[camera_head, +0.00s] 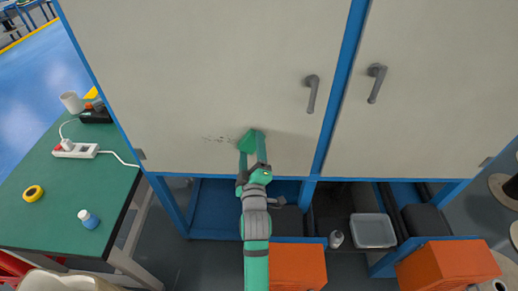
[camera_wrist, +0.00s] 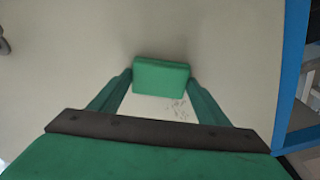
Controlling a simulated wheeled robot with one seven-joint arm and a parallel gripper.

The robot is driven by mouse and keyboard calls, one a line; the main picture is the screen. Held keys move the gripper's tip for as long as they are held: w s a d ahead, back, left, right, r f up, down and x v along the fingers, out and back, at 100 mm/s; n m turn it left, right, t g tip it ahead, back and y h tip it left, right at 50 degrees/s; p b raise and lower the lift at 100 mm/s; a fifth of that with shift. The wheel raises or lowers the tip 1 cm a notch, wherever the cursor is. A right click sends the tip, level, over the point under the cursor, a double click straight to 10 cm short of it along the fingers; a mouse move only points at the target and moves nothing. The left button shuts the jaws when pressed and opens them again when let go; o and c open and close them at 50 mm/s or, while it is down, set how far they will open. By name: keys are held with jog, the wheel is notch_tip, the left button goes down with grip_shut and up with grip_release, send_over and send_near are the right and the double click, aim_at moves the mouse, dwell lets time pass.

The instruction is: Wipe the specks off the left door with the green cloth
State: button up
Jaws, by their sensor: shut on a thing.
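The left door (camera_head: 200,70) is a pale cabinet panel with a grey handle (camera_head: 312,93) at its right side. A patch of small dark specks (camera_head: 216,139) is on its lower part; the specks also show in the wrist view (camera_wrist: 178,106). My gripper (camera_head: 252,151) is shut on the green cloth (camera_head: 247,139), which looks like a folded block between the fingers in the wrist view (camera_wrist: 161,77). The cloth is at the door, just right of the specks in the head view. I cannot tell for certain whether it touches the surface.
A blue frame post (camera_head: 341,90) separates the left door from the right door (camera_head: 430,80). A green table (camera_head: 60,180) with a power strip (camera_head: 76,150), yellow tape (camera_head: 33,193) and a small bottle (camera_head: 88,218) stands at the left. Orange bins (camera_head: 298,266) sit below the doors.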

aim_at(197, 138)
jog(key=shift+o, duration=0.2)
jog(key=shift+w+a, duration=0.15)
jog(key=shift+a, duration=2.85)
jog(key=shift+w+a, duration=0.2)
jog(key=shift+a, duration=2.85)
jog(key=shift+w+a, duration=0.15)
jog(key=shift+a, duration=2.85)
jog(key=shift+c, duration=0.2)
jog(key=shift+s, duration=3)
jog(key=s, duration=0.3)
jog(key=shift+a, duration=0.1)
